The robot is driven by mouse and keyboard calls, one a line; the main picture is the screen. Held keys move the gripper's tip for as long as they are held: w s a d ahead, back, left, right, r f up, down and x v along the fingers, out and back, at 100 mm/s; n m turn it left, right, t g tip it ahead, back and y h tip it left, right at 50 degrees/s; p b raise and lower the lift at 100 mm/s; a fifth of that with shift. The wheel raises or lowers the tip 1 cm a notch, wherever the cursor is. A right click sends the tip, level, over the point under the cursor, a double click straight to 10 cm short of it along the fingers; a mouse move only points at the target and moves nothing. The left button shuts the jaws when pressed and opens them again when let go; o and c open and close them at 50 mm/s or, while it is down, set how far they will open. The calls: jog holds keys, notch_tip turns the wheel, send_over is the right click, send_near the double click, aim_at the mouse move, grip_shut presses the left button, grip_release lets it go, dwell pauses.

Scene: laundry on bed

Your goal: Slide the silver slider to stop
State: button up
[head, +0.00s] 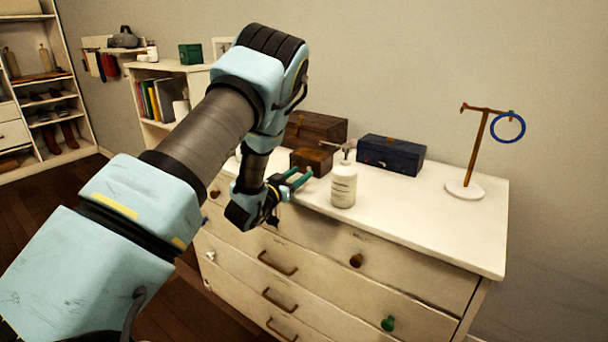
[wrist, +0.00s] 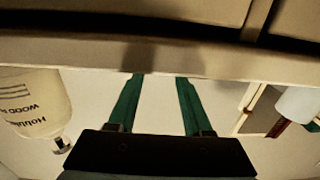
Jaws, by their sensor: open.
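I cannot clearly make out a silver slider in either view. A dark blue box (head: 390,155) with small pale and red details on its front stands at the back of the dresser top. My gripper (head: 298,180) is open and empty, with teal fingers. It is near the dresser's front edge, left of the pump bottle and in front of the small wooden box. In the wrist view its fingers (wrist: 160,78) are apart, with only pale dresser surface and edge between them.
A white pump bottle (head: 343,186) stands right of my gripper; it also shows in the wrist view (wrist: 35,103). A small wooden box (head: 311,161) and larger wooden chest (head: 316,128) stand behind. A wooden stand (head: 478,150) holds a blue ring (head: 508,128). The dresser top's right front (head: 440,228) is clear.

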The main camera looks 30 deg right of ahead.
jog(key=b+v, duration=0.2)
jog(key=v, duration=0.5)
jog(key=shift+s+a, duration=0.15)
jog(key=shift+a, duration=0.15)
jog(key=w+a+r+n+y, duration=0.1)
jog(key=w+a+n+y, duration=0.2)
jog(key=a+y, duration=0.5)
jog(key=w+a+n+y, duration=0.2)
jog(key=a+n+y, duration=0.15)
jog(key=a, duration=0.85)
jog(key=s+a+r+n+g+y, duration=0.1)
jog(key=s+a+n+g+y, duration=0.1)
jog(key=s+a, duration=0.5)
jog(key=s+a+r+n+g+y, duration=0.1)
jog(key=s+a+g, duration=0.4)
jog(key=s, duration=0.8)
jog(key=shift+s+a+r+n+g+y, duration=0.15)
jog(key=shift+a+r+n+g+y, duration=0.2)
jog(key=shift+a+r+n, duration=0.4)
jog(key=shift+a+f, duration=0.1)
jog(key=shift+a, duration=0.05)
